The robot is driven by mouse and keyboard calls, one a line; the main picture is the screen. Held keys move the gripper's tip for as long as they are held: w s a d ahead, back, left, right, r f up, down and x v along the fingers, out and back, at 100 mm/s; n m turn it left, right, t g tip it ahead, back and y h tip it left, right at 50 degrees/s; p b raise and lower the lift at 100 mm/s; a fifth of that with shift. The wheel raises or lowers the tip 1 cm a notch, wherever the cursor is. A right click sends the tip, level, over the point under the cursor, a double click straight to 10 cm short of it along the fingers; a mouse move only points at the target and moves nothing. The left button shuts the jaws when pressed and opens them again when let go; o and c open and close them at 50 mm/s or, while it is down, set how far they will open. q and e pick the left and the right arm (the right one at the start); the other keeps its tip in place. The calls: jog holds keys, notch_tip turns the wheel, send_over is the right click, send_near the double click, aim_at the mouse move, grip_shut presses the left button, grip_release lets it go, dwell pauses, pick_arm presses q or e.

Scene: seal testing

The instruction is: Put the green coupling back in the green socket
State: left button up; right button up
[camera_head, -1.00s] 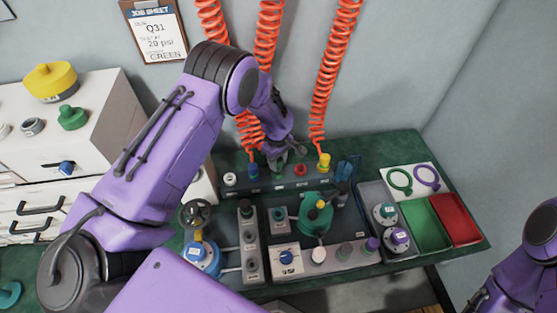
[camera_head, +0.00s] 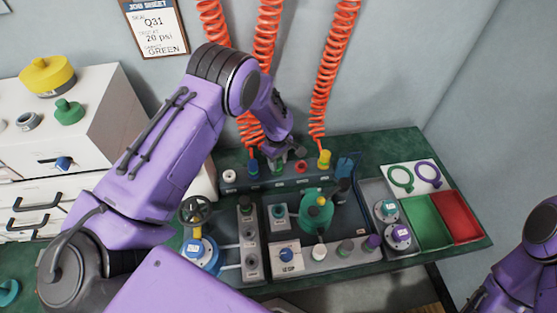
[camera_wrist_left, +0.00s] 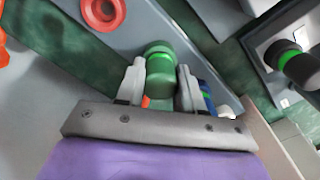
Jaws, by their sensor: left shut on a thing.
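My left gripper (camera_head: 281,162) is at the back rack (camera_head: 268,183), between the blue fitting (camera_head: 253,167) and the red fitting (camera_head: 301,167). In the left wrist view, my left gripper (camera_wrist_left: 160,88) is shut on the green coupling (camera_wrist_left: 160,68), a short green cylinder with a lighter green band. In the head view the gripper mostly hides the coupling. The green socket is hidden beneath the gripper, and I cannot tell whether the coupling is touching it or seated. My right gripper is out of view.
A yellow fitting (camera_head: 324,160) and a white one (camera_head: 229,176) stand on the same rack. Orange coiled hoses (camera_head: 322,75) hang behind it. A green vessel (camera_head: 316,218) stands in front. Green (camera_head: 424,222) and red (camera_head: 458,217) trays lie at right.

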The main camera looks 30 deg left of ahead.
pick_arm(q)
jog(key=o, duration=1.2)
notch_tip(320, 180, up, 10)
jog(key=shift+s+r+b, duration=0.1)
jog(key=shift+r+b, duration=0.15)
jog(key=shift+b, duration=0.2)
